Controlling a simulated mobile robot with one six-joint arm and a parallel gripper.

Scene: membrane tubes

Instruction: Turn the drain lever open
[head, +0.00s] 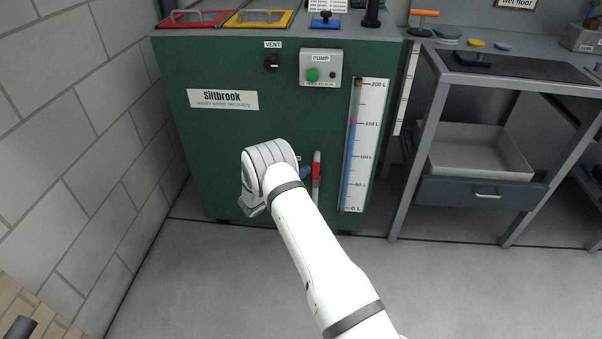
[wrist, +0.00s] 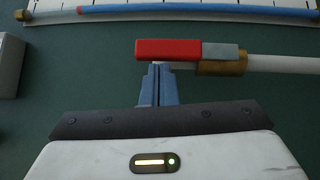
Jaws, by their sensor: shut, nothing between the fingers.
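The drain lever (head: 316,171) has a red grip and shows low on the front of the green tank, right of my gripper. In the wrist view, the red lever (wrist: 168,49) joins a grey piece beside a brass valve body (wrist: 222,67) on a white pipe. The lever lies roughly in line with the pipe. My gripper (wrist: 157,68) has its blue fingers shut and empty. Its fingertips are at the red grip's near edge; I cannot tell if they touch.
The level gauge (head: 367,145) stands right of the lever on the green tank (head: 220,140). A pump box (head: 320,68) and vent knob (head: 272,63) are higher up. A metal bench (head: 435,120) stands at right. The floor in front is clear.

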